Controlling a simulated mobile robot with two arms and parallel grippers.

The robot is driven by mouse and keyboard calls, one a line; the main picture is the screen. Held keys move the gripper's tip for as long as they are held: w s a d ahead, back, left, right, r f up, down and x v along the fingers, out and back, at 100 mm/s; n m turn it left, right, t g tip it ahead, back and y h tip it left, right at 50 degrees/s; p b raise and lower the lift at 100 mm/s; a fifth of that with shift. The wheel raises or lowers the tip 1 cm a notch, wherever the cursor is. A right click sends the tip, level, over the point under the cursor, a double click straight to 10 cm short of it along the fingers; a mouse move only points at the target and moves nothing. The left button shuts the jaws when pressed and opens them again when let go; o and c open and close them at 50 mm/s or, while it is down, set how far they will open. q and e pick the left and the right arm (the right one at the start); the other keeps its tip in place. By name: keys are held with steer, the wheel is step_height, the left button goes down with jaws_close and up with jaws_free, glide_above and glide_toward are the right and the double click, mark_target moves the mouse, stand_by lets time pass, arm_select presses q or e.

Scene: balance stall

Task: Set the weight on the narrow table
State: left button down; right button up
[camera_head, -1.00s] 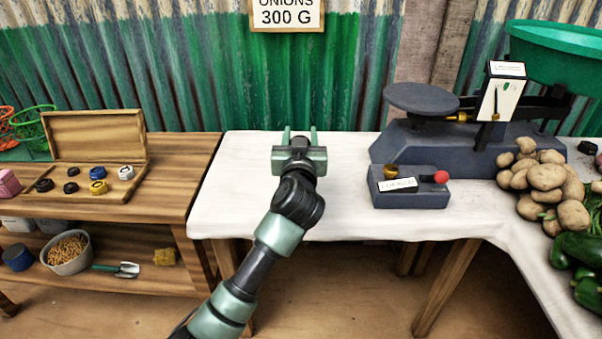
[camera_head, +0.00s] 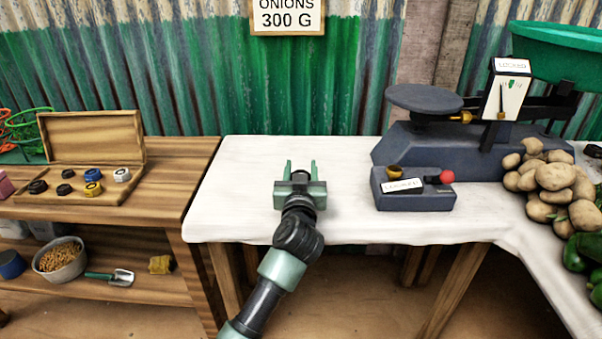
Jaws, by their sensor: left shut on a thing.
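My left gripper (camera_head: 301,170) is over the white-covered table (camera_head: 235,200), its two green fingertips pointing to the back. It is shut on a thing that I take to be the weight. Which surface is the narrow table I cannot tell for sure. My right gripper is not in view.
A dark scale (camera_head: 430,145) with a round plate (camera_head: 424,98) and a small grey box with a red knob (camera_head: 415,200) stand right of the gripper. Potatoes (camera_head: 550,180) lie farther right. The white cloth left of the gripper is clear.

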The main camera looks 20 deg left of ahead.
arm_select(q)
steer(key=shift+r, duration=0.25)
steer(key=c, duration=1.2)
jaws_free()
steer(key=shift+f, duration=0.3)
steer(key=o, duration=0.4)
steer(key=shift+o, duration=0.2)
steer(key=shift+r, duration=0.1)
